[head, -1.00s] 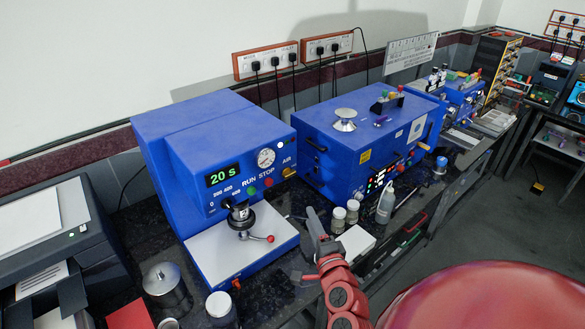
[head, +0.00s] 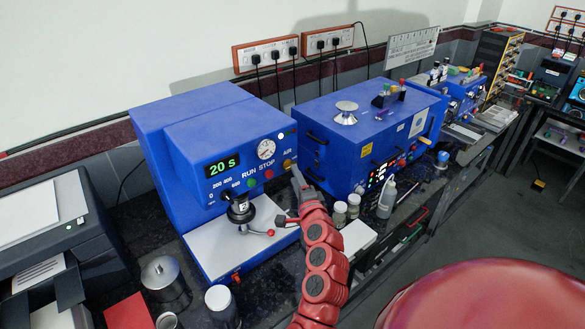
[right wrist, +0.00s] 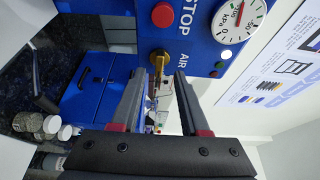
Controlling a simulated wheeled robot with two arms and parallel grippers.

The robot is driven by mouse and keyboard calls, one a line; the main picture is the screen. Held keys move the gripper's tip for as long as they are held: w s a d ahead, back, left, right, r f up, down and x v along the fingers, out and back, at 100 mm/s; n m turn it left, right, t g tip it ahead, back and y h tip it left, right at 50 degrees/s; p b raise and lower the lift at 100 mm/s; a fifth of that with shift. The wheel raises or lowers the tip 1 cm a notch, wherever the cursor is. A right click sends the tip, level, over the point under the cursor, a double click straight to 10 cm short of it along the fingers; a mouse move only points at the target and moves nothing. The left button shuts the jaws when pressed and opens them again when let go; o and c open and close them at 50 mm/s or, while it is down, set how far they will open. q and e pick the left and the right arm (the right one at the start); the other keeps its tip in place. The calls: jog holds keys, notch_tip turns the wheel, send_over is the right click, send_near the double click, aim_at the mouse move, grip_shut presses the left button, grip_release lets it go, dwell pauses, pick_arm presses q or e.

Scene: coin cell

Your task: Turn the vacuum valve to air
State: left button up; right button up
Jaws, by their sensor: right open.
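The vacuum valve is a small brass handle (right wrist: 158,61) on the front panel of the blue machine (head: 190,125), beside the AIR label in the right wrist view. In the head view it shows only as a yellowish bit (head: 288,163) at the panel's right edge. My right gripper (head: 296,178) is at that edge, in front of the valve. In the right wrist view its two fingers (right wrist: 158,80) are open, one on each side of the handle. I cannot tell whether they touch it. My left gripper is not in view.
A red stop button (right wrist: 162,15) and a round gauge (right wrist: 238,20) are close to the valve. A second blue machine (head: 340,150), jars (head: 339,213) and a bottle (head: 387,198) are to the right.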

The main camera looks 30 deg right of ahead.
aim_at(289, 166)
jog(key=p+x, duration=0.1)
jog(key=x, duration=0.2)
jog(key=shift+w+d+f, duration=0.1)
jog(key=shift+w, duration=0.15)
grip_shut()
